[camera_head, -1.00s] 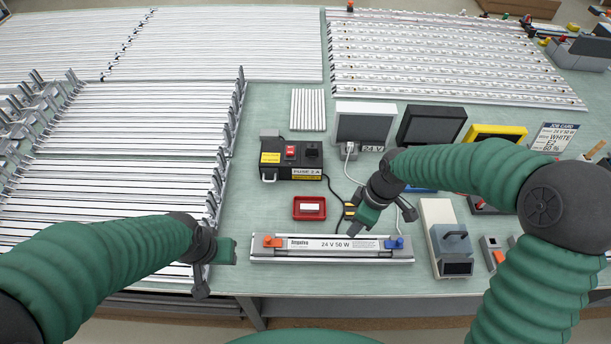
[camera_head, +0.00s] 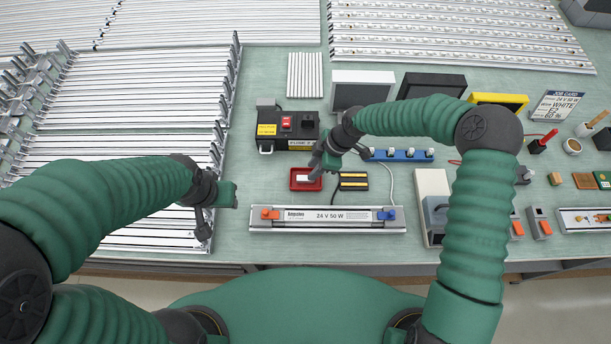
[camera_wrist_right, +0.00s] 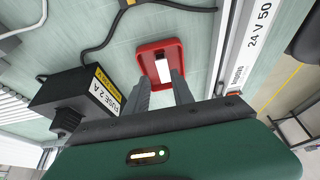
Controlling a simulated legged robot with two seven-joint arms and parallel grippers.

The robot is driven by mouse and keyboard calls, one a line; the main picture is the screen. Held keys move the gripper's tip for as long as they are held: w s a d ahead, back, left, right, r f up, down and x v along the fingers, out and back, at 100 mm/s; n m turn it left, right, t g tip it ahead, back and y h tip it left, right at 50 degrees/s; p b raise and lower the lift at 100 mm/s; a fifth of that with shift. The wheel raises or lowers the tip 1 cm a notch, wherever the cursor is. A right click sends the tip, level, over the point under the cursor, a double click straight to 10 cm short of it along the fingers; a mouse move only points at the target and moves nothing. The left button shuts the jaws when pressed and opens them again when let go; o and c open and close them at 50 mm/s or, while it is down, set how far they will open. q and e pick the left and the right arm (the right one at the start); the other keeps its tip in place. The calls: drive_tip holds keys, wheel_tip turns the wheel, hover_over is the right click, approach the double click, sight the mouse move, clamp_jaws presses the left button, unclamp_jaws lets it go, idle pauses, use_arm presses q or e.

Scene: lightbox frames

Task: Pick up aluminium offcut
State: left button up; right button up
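The aluminium offcut (camera_head: 304,178) is a small pale bar lying in a red tray (camera_head: 305,189), left of the bench's middle. In the right wrist view the offcut (camera_wrist_right: 162,70) lies in the red tray (camera_wrist_right: 150,49), just beyond my fingertips. My right gripper (camera_head: 320,165) is over the tray's right back side. In the wrist view its two fingers (camera_wrist_right: 160,84) are apart, with nothing seen held between them. My left gripper (camera_head: 222,205) hangs at the left, near the bench's front edge; its finger gap is unclear.
A black power box (camera_head: 284,131) labelled "FUSE 2 A" stands behind the tray. A "24 V 50 W" light bar (camera_head: 327,227) lies in front. A black-and-yellow block (camera_head: 353,181) and cables lie to the right. Metal profiles (camera_head: 130,110) fill the left.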

sight(305, 177)
drive_tip(key=f, duration=0.2)
drive_tip(key=s+a+f+p, duration=0.1)
drive_tip(key=shift+f, duration=0.25)
drive_tip(key=shift+w+a+f, duration=0.2)
drive_tip(key=shift+a+f, duration=0.05)
drive_tip(key=shift+a, duration=0.4)
drive_tip(key=shift+c, duration=0.4)
drive_tip(key=c, duration=0.5)
use_arm(q)
drive_tip(key=shift+s+d+r, duration=0.15)
drive_tip(key=shift+d+r, duration=0.1)
drive_tip(key=shift+r, duration=0.6)
use_arm(e)
drive_tip(key=shift+d+r, duration=0.1)
drive_tip(key=shift+d, duration=0.25)
clamp_jaws()
